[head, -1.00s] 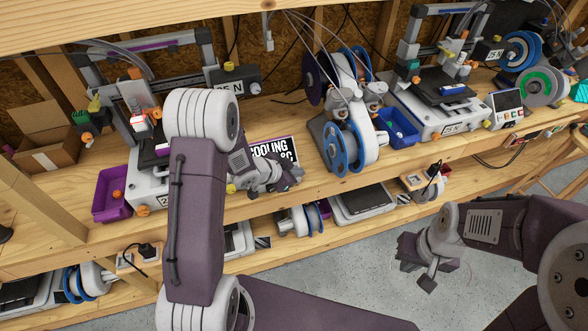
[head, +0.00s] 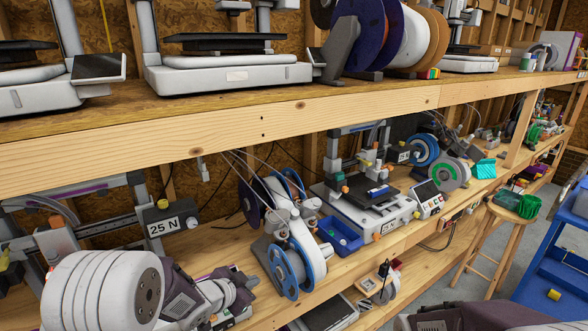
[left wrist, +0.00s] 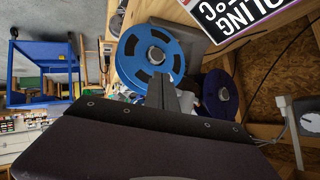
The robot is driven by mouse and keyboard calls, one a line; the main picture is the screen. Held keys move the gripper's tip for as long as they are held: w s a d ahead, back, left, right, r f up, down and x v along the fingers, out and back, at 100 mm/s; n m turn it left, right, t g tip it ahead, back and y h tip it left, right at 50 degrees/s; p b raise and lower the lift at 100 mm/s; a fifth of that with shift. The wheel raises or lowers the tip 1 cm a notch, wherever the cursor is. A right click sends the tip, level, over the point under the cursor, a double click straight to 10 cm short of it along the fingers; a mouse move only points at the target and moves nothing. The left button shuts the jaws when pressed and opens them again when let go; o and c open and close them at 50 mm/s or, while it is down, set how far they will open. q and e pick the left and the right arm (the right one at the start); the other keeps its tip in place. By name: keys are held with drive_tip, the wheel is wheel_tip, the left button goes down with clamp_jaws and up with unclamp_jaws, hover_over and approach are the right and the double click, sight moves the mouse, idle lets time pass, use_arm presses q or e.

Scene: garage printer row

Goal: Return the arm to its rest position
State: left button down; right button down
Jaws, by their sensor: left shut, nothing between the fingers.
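My left arm comes in at the lower left of the head view. Its gripper (head: 236,292) is over the workbench (head: 235,245), left of the blue-rimmed filament spools. In the left wrist view, its fingers (left wrist: 166,95) are together with nothing between them. A black-and-white sign (left wrist: 243,12) with "COOLING" lettering is at the top of that view, apart from the fingers. My right arm shows only as a link at the bottom right of the head view; its gripper is out of the picture.
Blue-rimmed spools (head: 291,262) stand close right of my left gripper. A printer (head: 368,215) and a blue bin (head: 340,236) are farther right. An upper shelf (head: 230,118) with printers overhangs the bench. A wooden stool (head: 487,240) and blue cart (head: 555,265) stand at right.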

use_arm(q)
drive_tip(key=s+a+f+n+g+y, duration=0.2)
drive_tip(key=s+n+g, duration=0.2)
drive_tip(key=s, duration=0.8)
drive_tip(key=s+a+f+n+g+y, duration=0.2)
drive_tip(key=s+n+g, duration=0.3)
drive_tip(key=s, duration=0.7)
drive_tip(key=shift+a+f+n, duration=0.3)
drive_tip(key=shift+f, duration=0.35)
